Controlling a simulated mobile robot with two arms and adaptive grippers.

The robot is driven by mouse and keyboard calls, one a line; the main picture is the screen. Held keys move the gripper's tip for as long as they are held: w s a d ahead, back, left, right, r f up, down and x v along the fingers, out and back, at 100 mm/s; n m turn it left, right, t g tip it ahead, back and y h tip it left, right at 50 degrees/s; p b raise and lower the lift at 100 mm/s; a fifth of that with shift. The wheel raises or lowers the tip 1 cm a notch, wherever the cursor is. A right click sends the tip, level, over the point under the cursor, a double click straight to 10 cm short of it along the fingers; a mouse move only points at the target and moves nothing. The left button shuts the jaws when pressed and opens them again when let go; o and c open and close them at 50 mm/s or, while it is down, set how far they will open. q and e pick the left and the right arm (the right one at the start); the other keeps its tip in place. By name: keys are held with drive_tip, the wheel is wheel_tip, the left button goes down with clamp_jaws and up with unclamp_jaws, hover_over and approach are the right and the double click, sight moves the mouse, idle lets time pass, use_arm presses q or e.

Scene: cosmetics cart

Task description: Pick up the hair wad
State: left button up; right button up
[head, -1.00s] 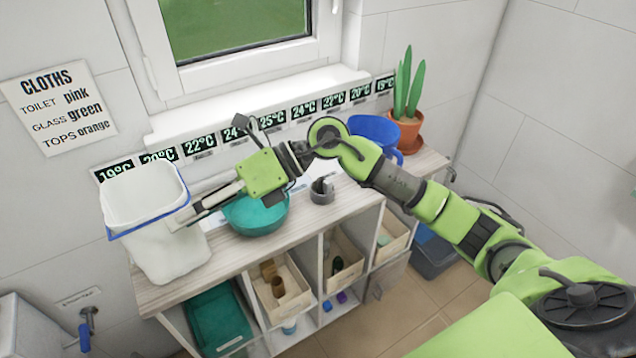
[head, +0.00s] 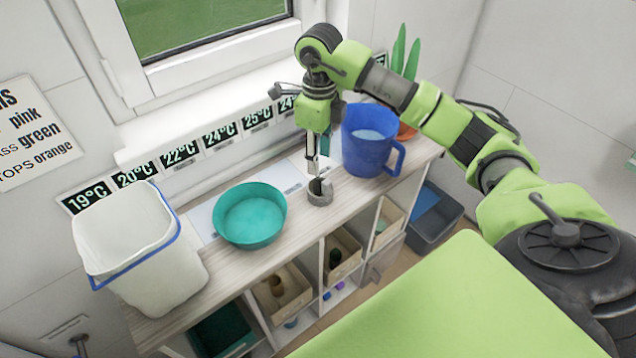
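A small grey cup (head: 319,196) stands on the wooden cart top, to the right of the teal bowl. A small dark clump (head: 316,186) shows at its mouth; it may be the hair wad, but it is too small to be sure. My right gripper (head: 315,172) points straight down over the cup, its fingertips at or just above the clump. The fingers partly cover the clump, and I cannot tell whether they touch it or how far apart they are. My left gripper is out of view.
A teal bowl (head: 250,229) with liquid and a white bin with a blue rim (head: 130,262) stand to the left. A blue jug (head: 362,158) stands close on the right, with a potted plant (head: 412,66) behind. The wall and window sill bound the back.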

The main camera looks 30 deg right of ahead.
sight(318, 177)
drive_tip(key=shift+w+f, duration=0.15)
drive_tip(key=shift+f, duration=0.5)
drive_tip(key=shift+w+f, duration=0.15)
drive_tip(key=shift+f, duration=0.2)
wheel_tip(318, 177, down, 2)
drive_tip(key=shift+f+p, duration=0.15)
drive_tip(key=shift+p, duration=1.05)
wheel_tip(318, 177, down, 2)
drive_tip(key=shift+f+p, duration=0.2)
drive_tip(key=shift+p, duration=0.1)
drive_tip(key=shift+f, duration=0.25)
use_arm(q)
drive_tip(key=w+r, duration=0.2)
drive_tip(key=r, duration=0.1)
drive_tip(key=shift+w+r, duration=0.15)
use_arm(e)
drive_tip(key=c, duration=0.8)
